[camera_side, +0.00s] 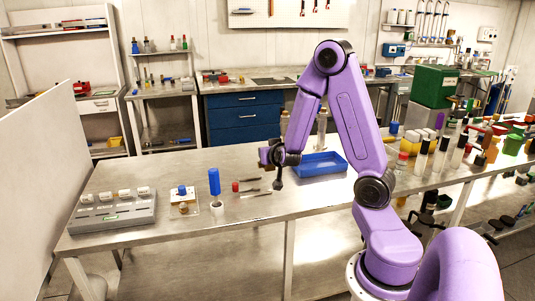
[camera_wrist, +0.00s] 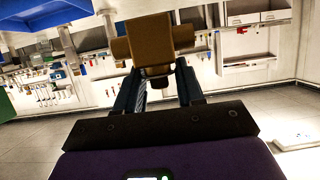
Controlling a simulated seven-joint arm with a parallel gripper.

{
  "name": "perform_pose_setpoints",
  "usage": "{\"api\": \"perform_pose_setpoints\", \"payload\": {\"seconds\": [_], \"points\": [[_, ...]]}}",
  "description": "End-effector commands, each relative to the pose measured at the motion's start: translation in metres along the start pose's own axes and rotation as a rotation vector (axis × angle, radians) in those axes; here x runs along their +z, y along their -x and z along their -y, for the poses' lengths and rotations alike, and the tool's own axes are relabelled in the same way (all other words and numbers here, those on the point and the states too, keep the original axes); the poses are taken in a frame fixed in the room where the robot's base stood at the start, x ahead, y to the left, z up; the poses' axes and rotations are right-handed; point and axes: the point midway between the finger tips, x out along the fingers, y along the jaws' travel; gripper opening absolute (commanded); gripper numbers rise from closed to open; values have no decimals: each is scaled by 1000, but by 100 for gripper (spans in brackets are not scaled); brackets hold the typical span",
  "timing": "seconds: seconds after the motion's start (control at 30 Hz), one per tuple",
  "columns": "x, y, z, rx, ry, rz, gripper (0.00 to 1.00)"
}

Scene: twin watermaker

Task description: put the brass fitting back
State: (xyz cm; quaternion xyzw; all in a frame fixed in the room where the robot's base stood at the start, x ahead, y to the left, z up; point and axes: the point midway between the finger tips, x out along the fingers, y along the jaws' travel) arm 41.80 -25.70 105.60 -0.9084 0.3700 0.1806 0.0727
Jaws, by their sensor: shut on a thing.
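The brass fitting (camera_wrist: 154,40), a brown-gold block with round stubs on its sides and a dark round end below, is held between the two fingers of my gripper (camera_wrist: 159,76) in the wrist view. The gripper is shut on it.
A grey rack (camera_side: 112,217) with several white cylinders is at the bench's left end. A tall blue-topped piece (camera_side: 214,182) stands beside the plate, with a red-capped piece (camera_side: 236,187) and thin tools to its right. Several dark-and-white cylinders (camera_side: 440,155) stand at the right.

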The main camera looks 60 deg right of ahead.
Motion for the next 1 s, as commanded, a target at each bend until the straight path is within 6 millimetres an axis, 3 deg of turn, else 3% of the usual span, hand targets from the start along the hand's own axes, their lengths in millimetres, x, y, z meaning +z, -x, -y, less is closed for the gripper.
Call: {"api": "perform_pose_setpoints", "payload": {"seconds": [0.37, 0.67, 1.0], "points": [[-5, -3, 3, -48, 18, -2, 0], [-12, -24, 18, -231, 95, -2, 0], [-6, -36, 31, -454, 186, -1, 0]]}}
